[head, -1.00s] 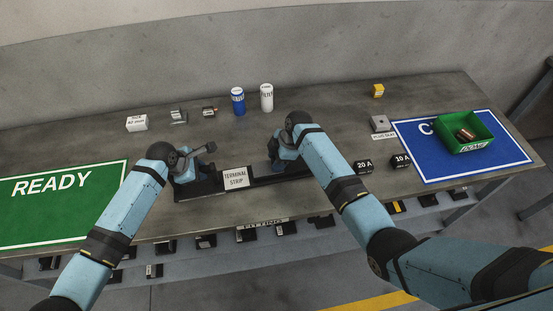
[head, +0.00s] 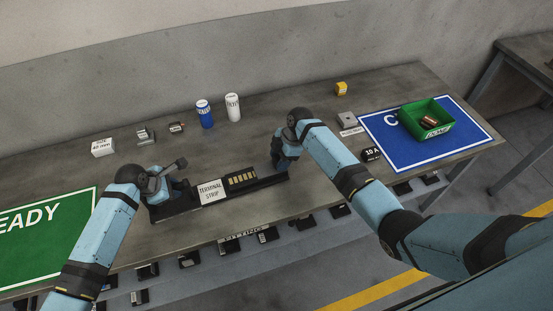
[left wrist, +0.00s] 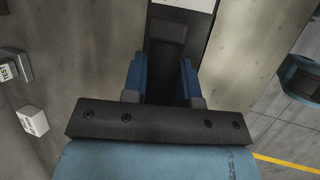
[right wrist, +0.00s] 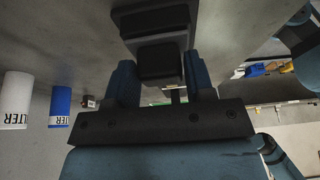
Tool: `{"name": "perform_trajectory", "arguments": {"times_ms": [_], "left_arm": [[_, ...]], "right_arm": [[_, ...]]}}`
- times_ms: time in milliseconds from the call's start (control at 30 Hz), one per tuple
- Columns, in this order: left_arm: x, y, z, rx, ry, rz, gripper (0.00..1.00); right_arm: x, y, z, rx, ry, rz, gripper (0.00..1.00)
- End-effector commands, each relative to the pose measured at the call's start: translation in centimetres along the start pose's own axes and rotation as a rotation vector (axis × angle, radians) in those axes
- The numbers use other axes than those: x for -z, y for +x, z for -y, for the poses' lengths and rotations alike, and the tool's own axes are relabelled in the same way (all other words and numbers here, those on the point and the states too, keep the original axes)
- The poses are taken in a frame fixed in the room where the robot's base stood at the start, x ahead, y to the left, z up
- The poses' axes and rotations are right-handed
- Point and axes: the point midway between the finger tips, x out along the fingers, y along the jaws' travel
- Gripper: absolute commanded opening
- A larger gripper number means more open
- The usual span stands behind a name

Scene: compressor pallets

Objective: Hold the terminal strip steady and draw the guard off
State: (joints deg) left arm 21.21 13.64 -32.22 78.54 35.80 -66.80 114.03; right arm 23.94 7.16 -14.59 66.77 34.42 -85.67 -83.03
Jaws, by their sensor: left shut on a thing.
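The terminal strip (head: 175,212) is a long dark bar with a white label, lying on the bench near its front edge. Several brass-coloured terminals (head: 241,178) are bare to the right of the label. My left gripper (head: 172,192) is shut on the left end of the strip; the left wrist view shows its fingers (left wrist: 162,80) either side of a dark block. My right gripper (head: 282,165) is at the strip's right end. In the right wrist view its fingers (right wrist: 160,85) are against a dark block of the guard (right wrist: 157,25). The guard is largely hidden in the head view.
A white box, small metal parts, a blue can (head: 204,114) and a white can (head: 233,107) stand behind. A green bin (head: 443,128) is on the blue mat (head: 470,133) at right. The green READY mat (head: 60,245) is at left. Dark items lie below the front edge.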

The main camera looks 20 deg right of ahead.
Motion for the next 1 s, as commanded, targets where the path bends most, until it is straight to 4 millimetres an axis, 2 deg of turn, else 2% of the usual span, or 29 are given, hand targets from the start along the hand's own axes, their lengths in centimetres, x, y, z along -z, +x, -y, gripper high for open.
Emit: {"name": "perform_trajectory", "arguments": {"times_ms": [33,67,100,333,467,567,900,1000], "left_arm": [[0.7,0.4,0.5,0.012,-0.004,-0.011,0.00],[0.7,0.4,0.5,0.012,-0.004,-0.011,0.00],[0.7,0.4,0.5,0.011,-0.004,-0.012,0.00],[0.7,0.4,0.5,0.011,-0.003,-0.011,0.00],[0.7,0.4,0.5,0.010,-0.003,-0.011,0.00],[0.7,0.4,0.4,0.010,-0.003,-0.011,0.00],[0.7,0.4,0.4,0.009,-0.003,-0.011,0.00],[0.7,0.4,0.4,0.009,-0.003,-0.011,0.00]], "right_arm": [[-0.2,0.0,0.0,-0.001,0.001,0.002,0.61],[-0.2,0.0,0.0,-0.001,0.001,0.001,0.67],[-0.1,0.0,0.0,-0.001,0.001,0.001,0.68],[0.1,0.1,0.0,0.000,0.000,-0.002,0.68],[0.1,-0.7,0.0,-0.001,0.000,-0.002,0.68],[0.0,-2.2,0.0,-0.004,-0.002,-0.001,0.68],[-0.1,-9.3,0.1,-0.005,-0.001,0.000,0.68],[-0.1,-10.8,0.1,-0.004,0.000,0.000,0.68]]}}
